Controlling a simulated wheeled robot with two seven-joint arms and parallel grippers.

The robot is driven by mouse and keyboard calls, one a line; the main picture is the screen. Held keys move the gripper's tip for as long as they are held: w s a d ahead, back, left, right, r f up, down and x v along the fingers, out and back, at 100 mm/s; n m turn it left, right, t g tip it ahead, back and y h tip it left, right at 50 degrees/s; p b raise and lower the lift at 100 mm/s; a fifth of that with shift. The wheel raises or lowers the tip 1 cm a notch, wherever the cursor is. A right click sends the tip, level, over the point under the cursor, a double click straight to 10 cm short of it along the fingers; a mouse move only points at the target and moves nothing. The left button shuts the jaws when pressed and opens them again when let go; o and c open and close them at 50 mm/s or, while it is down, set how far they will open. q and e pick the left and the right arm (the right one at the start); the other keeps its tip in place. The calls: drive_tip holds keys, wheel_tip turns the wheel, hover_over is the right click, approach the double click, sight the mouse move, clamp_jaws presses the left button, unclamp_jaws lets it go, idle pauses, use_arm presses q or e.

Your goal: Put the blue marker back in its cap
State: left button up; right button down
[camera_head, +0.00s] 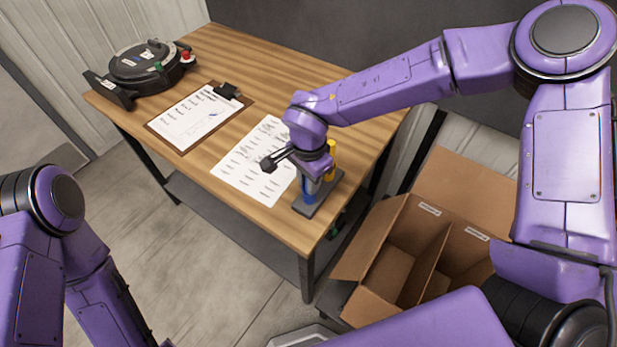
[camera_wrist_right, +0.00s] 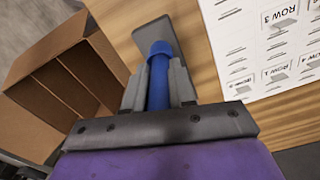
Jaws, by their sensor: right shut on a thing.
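My right gripper (camera_head: 309,186) points down over the grey stand (camera_head: 327,192) at the table's near right corner. In the right wrist view its two grey fingers (camera_wrist_right: 158,88) are closed on the blue marker (camera_wrist_right: 157,82). A wider blue cap-like end (camera_wrist_right: 160,48) shows beyond the fingertips, over the grey stand (camera_wrist_right: 150,32); I cannot tell how far the marker sits in it. In the head view a bit of blue shows under the gripper, mostly hidden by it. My left arm shows at the lower left; its gripper is out of view.
A yellow upright piece (camera_head: 331,153) stands behind my right gripper. A printed sheet (camera_head: 250,165), a clipboard (camera_head: 195,118) and a round black device (camera_head: 143,66) lie on the table (camera_head: 270,65). An open cardboard box (camera_head: 385,235) stands at the right, below table height.

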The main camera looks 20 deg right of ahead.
drive_tip(key=shift+f, duration=0.3)
idle(0.4)
drive_tip(key=c, duration=0.9)
unclamp_jaws()
drive_tip(key=shift+o, duration=0.2)
wheel_tip(320, 180, up, 11)
drive_tip(key=shift+f+b, duration=0.2)
drive_tip(key=shift+b, duration=0.55)
